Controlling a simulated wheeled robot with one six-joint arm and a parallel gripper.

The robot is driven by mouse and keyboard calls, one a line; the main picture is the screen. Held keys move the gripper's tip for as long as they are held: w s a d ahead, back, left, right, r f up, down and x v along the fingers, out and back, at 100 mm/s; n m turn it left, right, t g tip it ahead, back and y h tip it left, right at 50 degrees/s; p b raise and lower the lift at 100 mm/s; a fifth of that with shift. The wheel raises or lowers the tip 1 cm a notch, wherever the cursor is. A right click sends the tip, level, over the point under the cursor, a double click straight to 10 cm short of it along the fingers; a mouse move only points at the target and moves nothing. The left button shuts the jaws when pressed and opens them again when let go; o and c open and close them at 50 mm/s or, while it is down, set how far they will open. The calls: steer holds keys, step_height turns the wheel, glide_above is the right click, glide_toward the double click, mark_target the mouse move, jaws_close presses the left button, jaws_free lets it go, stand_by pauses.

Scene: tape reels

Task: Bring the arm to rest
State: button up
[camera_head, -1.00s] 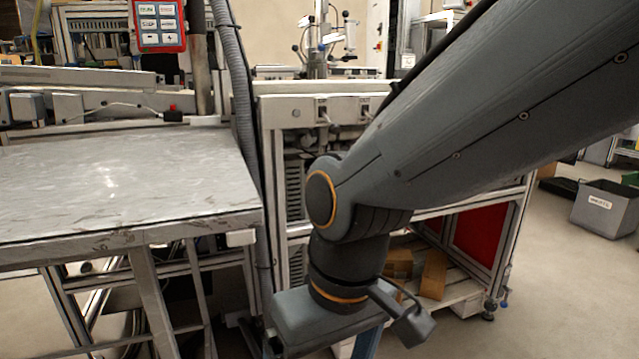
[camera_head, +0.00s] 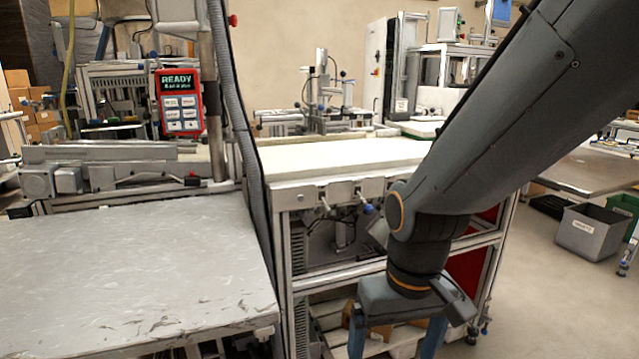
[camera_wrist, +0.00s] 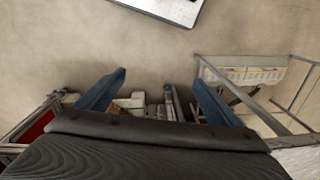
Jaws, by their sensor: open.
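My gripper (camera_head: 395,338) hangs at the lower right of the head view, in front of the metal workbench frame. Its two blue fingers point down and are spread apart. The wrist view also shows my gripper (camera_wrist: 159,78) with a wide gap between the fingers and nothing held in it. The lower ends of the fingers are cut off by the bottom edge of the head view. My grey arm comes down from the upper right and bends at an orange-ringed joint.
A grey-topped table (camera_head: 120,265) stands at the left. The workbench (camera_head: 340,157) with a pale top stands behind my gripper. A red control panel (camera_head: 179,104) reads READY. A grey bin (camera_head: 590,232) stands on the floor at the right, with open floor before it.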

steer(key=s+d+r+m+p, duration=0.2)
steer(key=d+r+p, duration=0.6)
steer(key=p, duration=0.3)
steer(key=shift+r+h+p, duration=0.3)
steer(key=shift+r, duration=0.6)
steer(key=shift+s, duration=0.1)
